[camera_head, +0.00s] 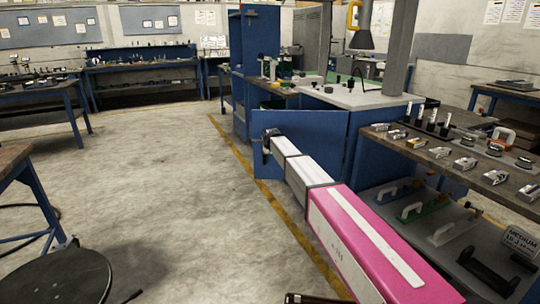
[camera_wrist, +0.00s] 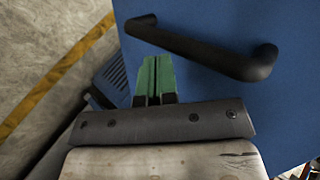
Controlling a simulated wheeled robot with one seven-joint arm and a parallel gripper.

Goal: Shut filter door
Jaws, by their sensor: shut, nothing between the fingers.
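The filter door appears to be the blue panel (camera_head: 330,132) that stands swung out from the blue bench in the head view. It fills much of the wrist view as a flat blue face (camera_wrist: 290,100). A black bar handle (camera_wrist: 205,53) crosses that face. My gripper (camera_wrist: 153,62) has its green fingers together and empty, close to the handle's left part and near the door's edge. I cannot tell whether they touch it. In the head view my gripper (camera_head: 268,138) is at the door's left end, its fingers too small to make out.
A shelf unit (camera_head: 385,130) with several small tools stands to the right of my arm. A workbench (camera_head: 18,155) and a round dark seat (camera_head: 60,278) are at the left. The concrete floor (camera_head: 150,170) left of the yellow line is clear.

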